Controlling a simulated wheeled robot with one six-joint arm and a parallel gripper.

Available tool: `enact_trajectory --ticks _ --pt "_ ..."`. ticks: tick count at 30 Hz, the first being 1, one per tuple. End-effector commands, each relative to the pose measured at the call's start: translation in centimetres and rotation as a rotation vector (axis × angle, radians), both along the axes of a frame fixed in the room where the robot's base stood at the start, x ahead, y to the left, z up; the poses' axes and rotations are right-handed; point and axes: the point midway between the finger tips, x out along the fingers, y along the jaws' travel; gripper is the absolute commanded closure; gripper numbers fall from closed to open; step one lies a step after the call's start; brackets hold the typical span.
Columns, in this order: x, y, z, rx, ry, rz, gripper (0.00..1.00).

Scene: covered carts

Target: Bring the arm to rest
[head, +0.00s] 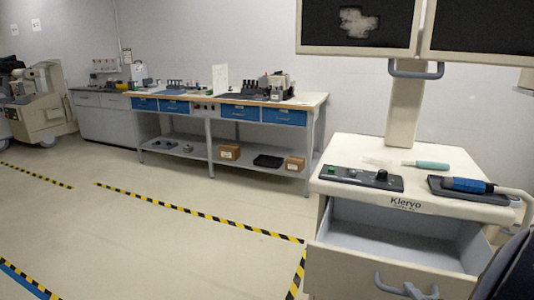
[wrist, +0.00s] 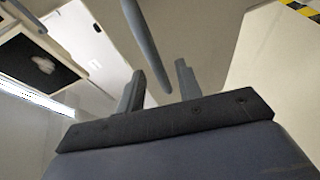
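My gripper (wrist: 159,70) shows in the wrist view with its two fingers apart and nothing clamped between them. A grey rounded bar (wrist: 143,40) reaches down from the top edge, and its lower end shows between the fingertips. I cannot tell whether it touches them. In the head view a cart (head: 345,268) stands at the right with its drawer (head: 400,234) pulled open and empty-looking. The drawer's grey handle (head: 405,290) is at the bottom edge. My gripper is not visible in the head view; a dark part of my arm seems to show at lower right.
On the cart top lie a control box (head: 360,178), a green-handled tool (head: 430,165) and a blue-handled probe (head: 468,185) on a dark tray. Monitors (head: 360,25) stand above. A workbench (head: 310,98) is at the back. Yellow-black tape (head: 200,214) marks open floor at left.

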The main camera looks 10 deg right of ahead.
Motion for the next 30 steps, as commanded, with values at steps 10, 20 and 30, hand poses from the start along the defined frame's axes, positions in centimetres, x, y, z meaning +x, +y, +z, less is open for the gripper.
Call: enact_trajectory --ticks 10,20,30 --pt "2.4 -0.3 -0.4 -0.001 -0.001 0.002 0.66" --pt "2.5 -0.4 -0.4 -0.001 -0.001 0.000 0.66" --pt "2.8 0.4 0.4 -0.003 -0.011 0.013 0.66"
